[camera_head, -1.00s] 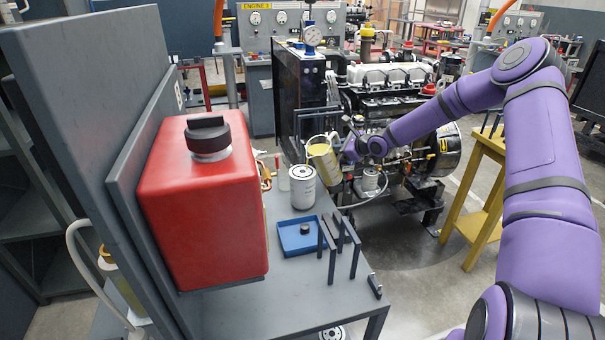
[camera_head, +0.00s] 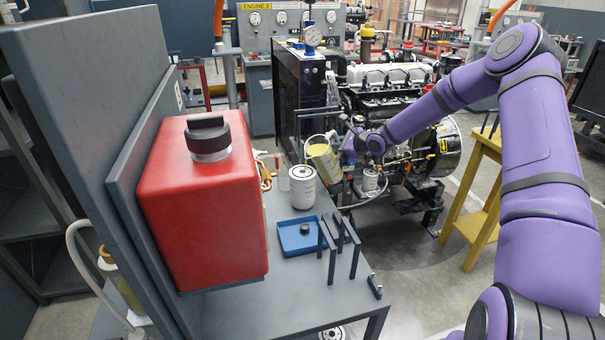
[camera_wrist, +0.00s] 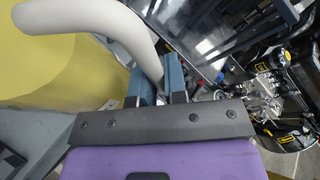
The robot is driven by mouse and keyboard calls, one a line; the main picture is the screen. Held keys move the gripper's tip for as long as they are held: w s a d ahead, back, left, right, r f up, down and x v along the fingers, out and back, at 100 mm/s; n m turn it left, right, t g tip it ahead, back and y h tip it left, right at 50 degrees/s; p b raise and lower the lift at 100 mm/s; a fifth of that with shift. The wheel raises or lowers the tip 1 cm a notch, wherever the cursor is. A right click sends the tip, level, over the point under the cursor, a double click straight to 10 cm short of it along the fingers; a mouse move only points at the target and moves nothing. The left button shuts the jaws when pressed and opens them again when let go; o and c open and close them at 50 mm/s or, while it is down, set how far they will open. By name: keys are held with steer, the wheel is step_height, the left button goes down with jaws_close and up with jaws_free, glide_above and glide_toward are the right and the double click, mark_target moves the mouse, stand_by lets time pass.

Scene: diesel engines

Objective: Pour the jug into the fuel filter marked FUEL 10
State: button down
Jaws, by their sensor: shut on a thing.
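My gripper (camera_wrist: 158,88) is shut on the pale handle of the jug (camera_head: 322,160). The jug holds yellow liquid and is tilted, up in the air just right of the white fuel filter (camera_head: 302,187). In the wrist view the jug's yellow side (camera_wrist: 50,65) fills the left, with the white handle curving down between my fingers. The filter stands upright on the grey bench (camera_head: 335,292). Its marking is too small to read. No stream of liquid shows between jug and filter.
A blue tray (camera_head: 290,247) with a small dark cap (camera_head: 305,229) lies in front of the filter. Dark upright posts (camera_head: 340,245) stand right of the tray. A red fuel tank (camera_head: 200,220) fills the left. The engine (camera_head: 390,100) stands behind the jug.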

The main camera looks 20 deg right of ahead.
steer(key=shift+s+a+r+n+t+h, duration=0.1)
steer(key=shift+a+r+n+t+h, duration=0.1)
steer(key=shift+r, duration=0.6)
steer(key=shift+s+a+r+n+t+h, duration=0.1)
steer(key=shift+a+r+n, duration=0.1)
steer(key=shift+r, duration=0.55)
stand_by(0.8)
steer(key=shift+s+a+r+n+h+b, duration=0.1)
steer(key=shift+a+r+n+h+b, duration=0.1)
steer(key=shift+r+n+h+b, duration=0.25)
stand_by(1.6)
steer(key=shift+d+f+m+y, duration=0.25)
steer(key=shift+f+m, duration=0.05)
steer(key=shift+m, duration=0.05)
steer(key=shift+m+y, duration=0.5)
steer(key=shift+m, duration=0.2)
steer(key=f, duration=0.2)
steer(key=d+f, duration=0.1)
steer(key=f, duration=0.1)
steer(key=shift+w+f, duration=0.1)
steer(key=shift+w, duration=0.3)
steer(key=shift+w+d+f, duration=0.1)
steer(key=shift+f, duration=0.1)
steer(key=shift+g, duration=0.4)
